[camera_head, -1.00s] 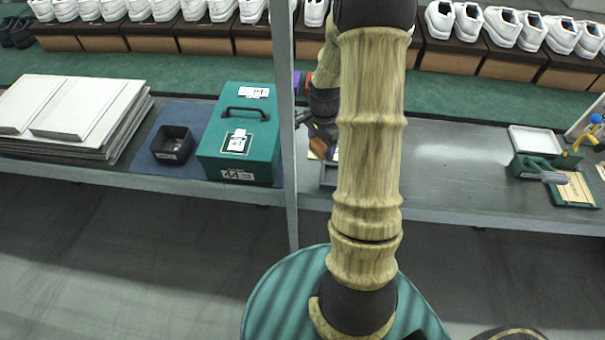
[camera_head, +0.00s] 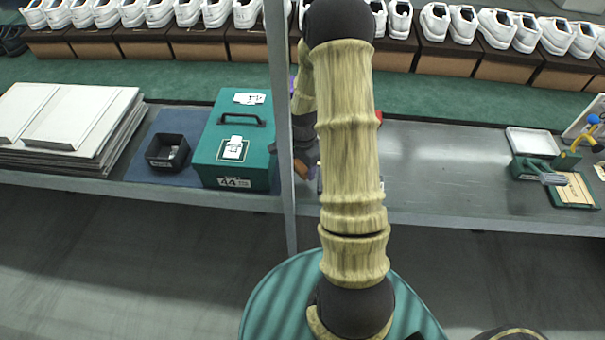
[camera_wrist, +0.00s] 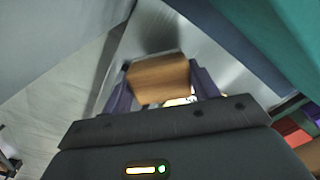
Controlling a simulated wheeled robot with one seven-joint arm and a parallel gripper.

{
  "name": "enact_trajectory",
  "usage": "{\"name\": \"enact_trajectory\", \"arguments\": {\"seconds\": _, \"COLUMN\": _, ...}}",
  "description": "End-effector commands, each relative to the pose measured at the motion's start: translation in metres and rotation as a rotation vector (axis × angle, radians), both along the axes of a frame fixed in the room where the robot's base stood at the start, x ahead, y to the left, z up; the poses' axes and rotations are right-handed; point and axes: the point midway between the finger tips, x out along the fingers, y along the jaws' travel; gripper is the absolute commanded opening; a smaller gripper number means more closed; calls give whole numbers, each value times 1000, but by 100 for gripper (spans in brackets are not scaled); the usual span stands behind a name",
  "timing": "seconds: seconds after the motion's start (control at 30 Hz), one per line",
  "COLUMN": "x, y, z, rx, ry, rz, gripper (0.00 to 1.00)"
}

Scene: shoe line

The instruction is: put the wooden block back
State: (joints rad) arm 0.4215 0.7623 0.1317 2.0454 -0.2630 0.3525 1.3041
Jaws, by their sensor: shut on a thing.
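The wooden block (camera_wrist: 158,79) is brown and sits between the two purple fingers of my gripper (camera_wrist: 160,92) in the wrist view. My gripper is shut on it. In the head view a small brown piece of the block (camera_head: 301,169) shows just right of the grey post, over the front part of the bench. My arm and the post hide most of the gripper there. I cannot tell in the head view whether the block touches the bench.
A grey upright post (camera_head: 280,110) stands close to my gripper. Left of it are a green case (camera_head: 207,150), a black open box (camera_head: 152,160) and stacked white boards (camera_head: 60,115). The metal bench (camera_head: 440,160) is clear right of my arm, up to a white tray (camera_head: 531,141).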

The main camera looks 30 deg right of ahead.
Motion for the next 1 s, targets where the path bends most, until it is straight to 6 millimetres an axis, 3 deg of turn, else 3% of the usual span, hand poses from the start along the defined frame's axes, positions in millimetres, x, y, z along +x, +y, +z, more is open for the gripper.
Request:
{"name": "enact_trajectory", "arguments": {"seconds": 0.37, "x": 1, "y": 2, "z": -7, "rx": -1, "ry": -1, "rz": 4, "gripper": 42}}
{"name": "enact_trajectory", "arguments": {"seconds": 0.7, "x": 0, "y": 2, "z": -43, "rx": 0, "ry": 0, "rz": 4, "gripper": 42}}
{"name": "enact_trajectory", "arguments": {"seconds": 1.0, "x": 1, "y": 1, "z": -45, "rx": -1, "ry": -1, "rz": 3, "gripper": 42}}
